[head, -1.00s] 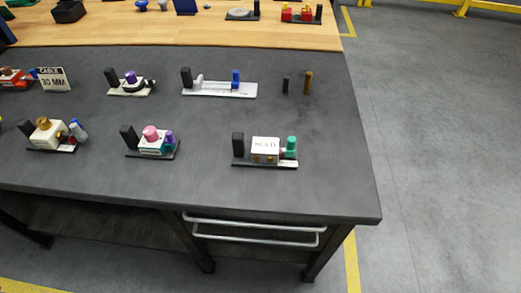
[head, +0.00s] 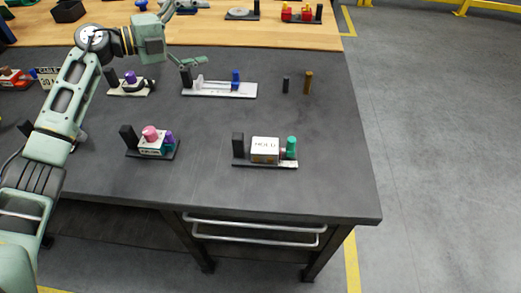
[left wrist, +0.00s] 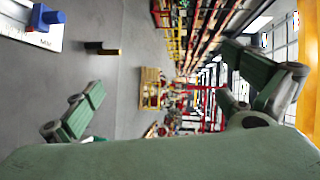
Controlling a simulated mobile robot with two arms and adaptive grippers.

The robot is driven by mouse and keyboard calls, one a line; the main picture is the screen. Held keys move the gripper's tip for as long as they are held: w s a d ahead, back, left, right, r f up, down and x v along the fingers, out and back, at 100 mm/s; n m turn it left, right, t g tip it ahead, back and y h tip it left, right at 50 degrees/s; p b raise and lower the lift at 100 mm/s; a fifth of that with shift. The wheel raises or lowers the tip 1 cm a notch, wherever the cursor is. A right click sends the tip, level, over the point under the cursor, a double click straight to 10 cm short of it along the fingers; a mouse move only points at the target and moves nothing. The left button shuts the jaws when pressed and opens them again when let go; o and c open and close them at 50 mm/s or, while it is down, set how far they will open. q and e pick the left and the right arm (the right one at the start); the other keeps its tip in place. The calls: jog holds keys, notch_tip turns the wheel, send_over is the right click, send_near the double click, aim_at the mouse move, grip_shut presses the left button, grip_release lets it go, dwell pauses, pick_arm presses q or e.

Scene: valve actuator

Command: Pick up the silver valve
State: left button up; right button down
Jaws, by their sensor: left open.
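No part is clearly marked as the silver valve. A small pale grey-white piece (head: 198,82) stands on a light plate (head: 218,91) on the dark table, between a black block and a blue part (head: 235,77). My left gripper (head: 187,36) is open and empty above the far edge of the dark table, just behind the light plate. In the left wrist view its fingers (left wrist: 170,95) are spread wide, with the blue part (left wrist: 46,16) at upper left. My right gripper is not in view.
A fixture labelled HOLD (head: 265,150) with a green knob stands front right. A pink-and-purple fixture (head: 157,142) stands to its left. Black and brown pegs (head: 308,83) stand upright right of the light plate. The dark table (head: 335,185) is clear at right.

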pick_arm(q)
jog(key=s+d+m+g+y, duration=0.1)
jog(key=s+d+m+g, duration=0.35)
jog(key=d, duration=0.65)
jog(key=m+g+y, duration=0.3)
jog(key=g+y, duration=0.1)
jog(key=y, duration=0.9)
send_over(256, 144)
notch_tip(256, 144, down, 8)
jog(key=f, duration=0.4)
jog(key=s+f, duration=0.1)
jog(key=f, duration=0.1)
jog(key=shift+w+f, duration=0.15)
jog(key=shift+f, duration=0.8)
jog(key=shift+w+f, duration=0.2)
jog(key=shift+f, duration=0.75)
jog(key=shift+w+f, duration=0.15)
jog(key=shift+f, duration=0.8)
jog(key=shift+c, duration=0.5)
